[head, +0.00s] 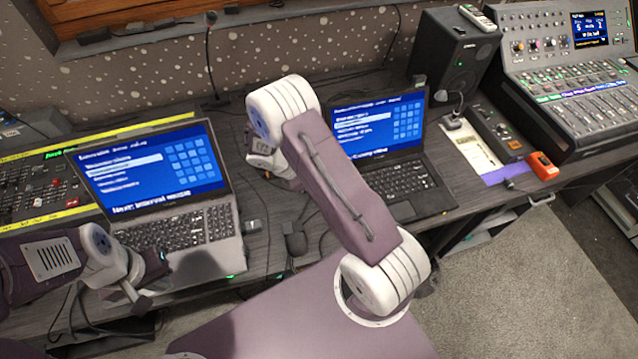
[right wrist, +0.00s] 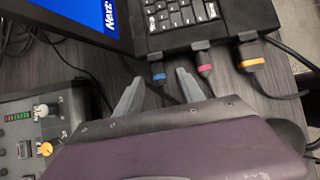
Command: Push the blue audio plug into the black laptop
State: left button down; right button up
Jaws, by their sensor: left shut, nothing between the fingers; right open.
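The black laptop (head: 425,195) stands open at the right of the head view, its left part hidden by my right arm. Its side edge and keyboard (right wrist: 180,14) show at the top of the right wrist view. The blue audio plug (right wrist: 158,76) is by that edge, in line with a dark port block. I cannot tell how deep it sits. My right gripper (right wrist: 160,80) is open, with its fingertips on either side of the blue plug in the picture; contact is unclear. My left gripper (head: 150,278) is shut and empty by the grey laptop's front left corner.
A pink plug (right wrist: 204,69) and an orange plug (right wrist: 252,64) sit along the same laptop edge, with black cables. A grey laptop (head: 190,228) stands at left. A mixer panel (right wrist: 32,135) is left of my right gripper. A speaker (head: 448,60) stands behind.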

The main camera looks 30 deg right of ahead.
jog(key=v, duration=0.8)
jog(key=shift+p, duration=0.3)
jog(key=shift+a+r, duration=0.1)
jog(key=shift+r, duration=0.05)
